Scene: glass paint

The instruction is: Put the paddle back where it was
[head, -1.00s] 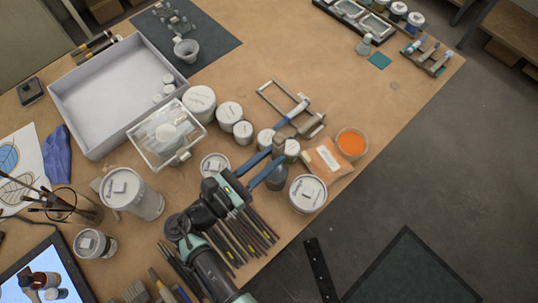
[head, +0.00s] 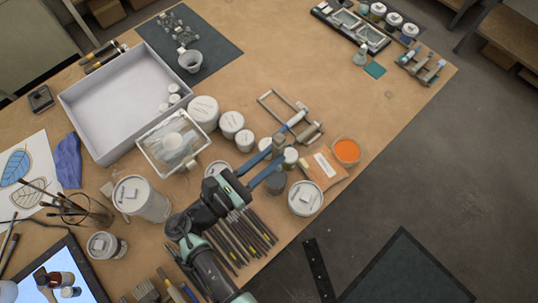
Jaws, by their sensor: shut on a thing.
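My gripper (head: 276,156) has two dark blue fingers. They point up and right over the row of jars near the table's front edge. The gripper is shut on a slim piece that I take for the paddle (head: 295,120). Its blue and pale length runs up and right from the fingertips. It overlaps a wire-framed stand (head: 267,98) with a grey bar; I cannot tell whether it touches the stand. The fingers hide the held end.
Lidded jars (head: 204,110) stand left of the fingers. A white-lidded pot (head: 306,197), an orange packet (head: 322,168) and an orange dish (head: 346,150) stand right. Dark-handled tools (head: 240,238) lie below. The table's right middle is clear.

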